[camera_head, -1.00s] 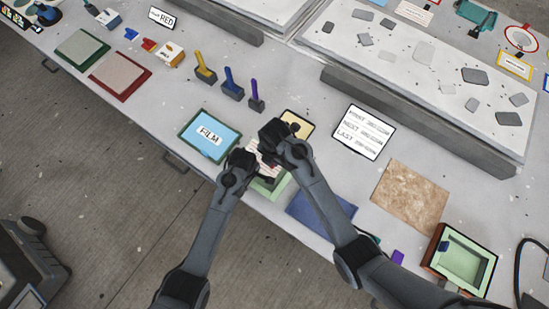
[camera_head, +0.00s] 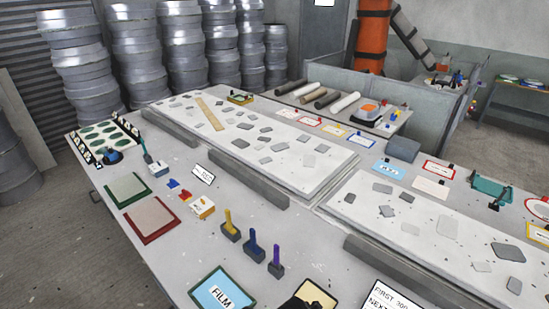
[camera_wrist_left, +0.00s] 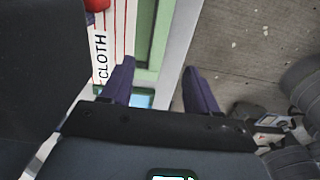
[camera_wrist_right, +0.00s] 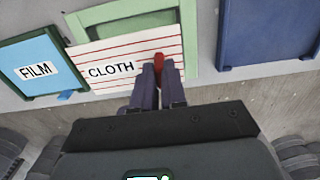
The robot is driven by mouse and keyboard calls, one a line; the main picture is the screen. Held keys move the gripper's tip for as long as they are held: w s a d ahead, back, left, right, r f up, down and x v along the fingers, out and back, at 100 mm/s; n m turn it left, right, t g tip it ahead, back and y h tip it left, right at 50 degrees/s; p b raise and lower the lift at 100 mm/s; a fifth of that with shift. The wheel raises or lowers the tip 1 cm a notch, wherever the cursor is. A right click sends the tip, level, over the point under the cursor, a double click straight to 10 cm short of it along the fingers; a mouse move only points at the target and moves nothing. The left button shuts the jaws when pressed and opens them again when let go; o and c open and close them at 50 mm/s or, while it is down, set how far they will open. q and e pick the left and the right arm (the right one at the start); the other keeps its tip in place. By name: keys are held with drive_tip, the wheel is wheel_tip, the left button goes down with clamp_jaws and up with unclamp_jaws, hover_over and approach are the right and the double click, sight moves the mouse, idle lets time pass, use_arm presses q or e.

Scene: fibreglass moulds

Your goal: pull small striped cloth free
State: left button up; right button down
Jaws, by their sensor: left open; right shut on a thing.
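The white cloth with red stripes and the word CLOTH (camera_wrist_right: 120,62) lies over a light green frame (camera_wrist_right: 190,35) in the right wrist view. My right gripper (camera_wrist_right: 158,65) is shut on the cloth at a red tab on its edge. The left wrist view shows part of the cloth (camera_wrist_left: 104,72) on the left, beside the green frame (camera_wrist_left: 145,73). My left gripper (camera_wrist_left: 159,68) is open and empty, its fingers apart near the frame's edge. The head view does not show the cloth, and only a dark arm part shows at its bottom edge.
A blue FILM tray (camera_wrist_right: 35,68) stands left of the cloth and a dark blue panel (camera_wrist_right: 265,30) right of it. In the head view, upright coloured tools (camera_head: 254,245) stand behind the FILM tray (camera_head: 222,289). A long grey bar (camera_head: 235,178) bounds the large speckled slab.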

drive_tip(key=shift+r, duration=0.3)
drive_tip(key=shift+r+p, duration=2)
drive_tip(key=shift+p, duration=0.85)
drive_tip(key=shift+r, duration=0.2)
drive_tip(key=shift+r+p, duration=2.4)
drive_tip(key=shift+p, duration=0.9)
